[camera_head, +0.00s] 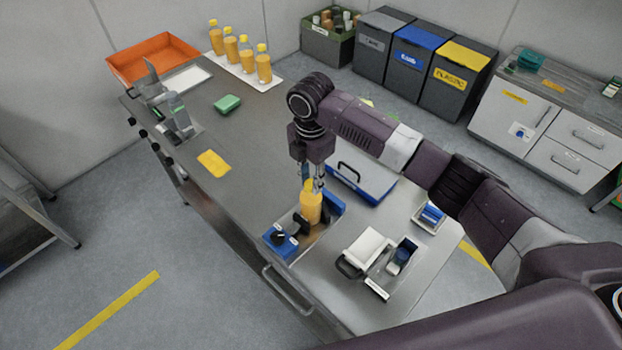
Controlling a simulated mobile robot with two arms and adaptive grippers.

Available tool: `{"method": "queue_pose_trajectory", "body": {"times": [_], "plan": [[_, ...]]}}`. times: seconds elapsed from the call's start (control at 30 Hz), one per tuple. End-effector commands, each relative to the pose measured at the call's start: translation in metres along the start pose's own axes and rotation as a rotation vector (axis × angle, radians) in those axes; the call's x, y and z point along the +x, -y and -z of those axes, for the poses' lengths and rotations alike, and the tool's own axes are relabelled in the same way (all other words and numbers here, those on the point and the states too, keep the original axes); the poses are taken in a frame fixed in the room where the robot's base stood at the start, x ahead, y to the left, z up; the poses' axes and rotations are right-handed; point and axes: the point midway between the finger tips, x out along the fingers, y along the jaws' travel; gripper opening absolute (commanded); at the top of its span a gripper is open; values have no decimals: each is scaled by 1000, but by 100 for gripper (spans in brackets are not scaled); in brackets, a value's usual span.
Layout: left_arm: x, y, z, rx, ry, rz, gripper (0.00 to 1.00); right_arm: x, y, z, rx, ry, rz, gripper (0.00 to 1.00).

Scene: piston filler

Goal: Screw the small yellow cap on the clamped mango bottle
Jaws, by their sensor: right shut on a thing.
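The mango bottle (311,209) is orange-yellow and stands upright in the blue clamp (281,241) near the front of the steel table. My right gripper (312,184) points down right over the bottle's neck. It is shut on the small yellow cap (308,186), which shows only partly between the fingers at the top of the bottle. I cannot tell how far the cap sits on the thread. My left gripper is not in view.
A blue box with a black handle (362,181) stands close behind the bottle. A small tray (429,218), a white-topped item (366,249) and the filler (176,113) are on the table (235,160). Several capped bottles (246,60) stand at the back beside an orange tray (152,58).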

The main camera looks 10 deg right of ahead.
Motion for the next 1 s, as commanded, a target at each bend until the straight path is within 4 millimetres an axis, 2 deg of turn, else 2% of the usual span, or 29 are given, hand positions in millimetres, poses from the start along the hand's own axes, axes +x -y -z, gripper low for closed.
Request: {"method": "queue_pose_trajectory", "body": {"times": [0.4,0.53,0.73,0.77,0.93,1.0], "plan": [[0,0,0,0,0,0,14,0,0,1,504,0,2,0],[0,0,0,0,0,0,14,1,0,0,573,1,2,0],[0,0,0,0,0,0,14,0,0,0,579,2,1,0],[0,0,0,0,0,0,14,0,0,0,579,2,1,25],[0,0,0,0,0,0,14,0,0,0,577,2,1,43],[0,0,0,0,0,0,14,0,0,0,577,2,1,43]]}}
